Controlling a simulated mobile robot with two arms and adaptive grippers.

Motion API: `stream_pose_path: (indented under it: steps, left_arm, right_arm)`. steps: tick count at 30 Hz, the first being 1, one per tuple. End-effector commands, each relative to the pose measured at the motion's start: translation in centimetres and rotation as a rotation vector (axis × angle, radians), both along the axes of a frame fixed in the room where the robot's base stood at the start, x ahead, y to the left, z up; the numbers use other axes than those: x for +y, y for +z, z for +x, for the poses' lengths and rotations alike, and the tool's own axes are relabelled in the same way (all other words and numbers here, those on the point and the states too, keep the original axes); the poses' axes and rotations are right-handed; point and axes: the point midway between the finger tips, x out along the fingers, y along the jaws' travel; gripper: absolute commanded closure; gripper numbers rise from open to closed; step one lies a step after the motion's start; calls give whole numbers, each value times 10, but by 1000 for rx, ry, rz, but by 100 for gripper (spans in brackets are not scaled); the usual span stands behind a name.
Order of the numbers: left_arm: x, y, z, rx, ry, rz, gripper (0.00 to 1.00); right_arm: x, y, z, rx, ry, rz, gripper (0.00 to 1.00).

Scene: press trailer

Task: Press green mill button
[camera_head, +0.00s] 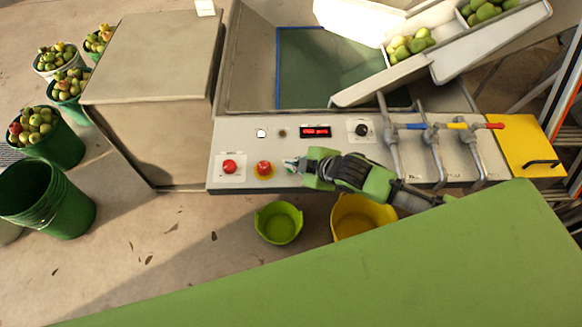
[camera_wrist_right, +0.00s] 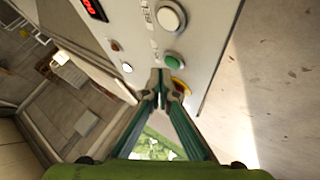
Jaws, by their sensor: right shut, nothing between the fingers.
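The green button (camera_wrist_right: 173,61) shows in the right wrist view on the grey control panel (camera_head: 225,139). My right gripper (camera_wrist_right: 158,78) is shut and empty, its fingertips close beside the green button, between it and the red button on a yellow ring. I cannot tell whether the tips touch the panel. In the head view my right gripper (camera_head: 291,163) reaches in from the right over the panel's front part, just right of the red button on yellow (camera_head: 264,168). The green button cannot be made out there. My left gripper is not in view.
Another red button (camera_head: 229,167), a white button (camera_head: 261,133), a red display (camera_head: 316,131) and a black knob (camera_head: 361,130) are on the panel. Pipes with coloured valve handles (camera_head: 432,128) stand to the right. A lime bucket (camera_head: 279,222) and a yellow bucket (camera_head: 359,216) stand below.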

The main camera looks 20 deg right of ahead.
Motion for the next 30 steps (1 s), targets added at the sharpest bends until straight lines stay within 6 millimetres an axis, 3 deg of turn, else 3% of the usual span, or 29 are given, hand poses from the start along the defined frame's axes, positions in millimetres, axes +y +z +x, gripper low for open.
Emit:
stream_pose_path:
  steps: [30]
  left_arm:
    - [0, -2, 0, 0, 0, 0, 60]
  right_arm:
    - [0, -11, 0, 0, 0, 0, 100]
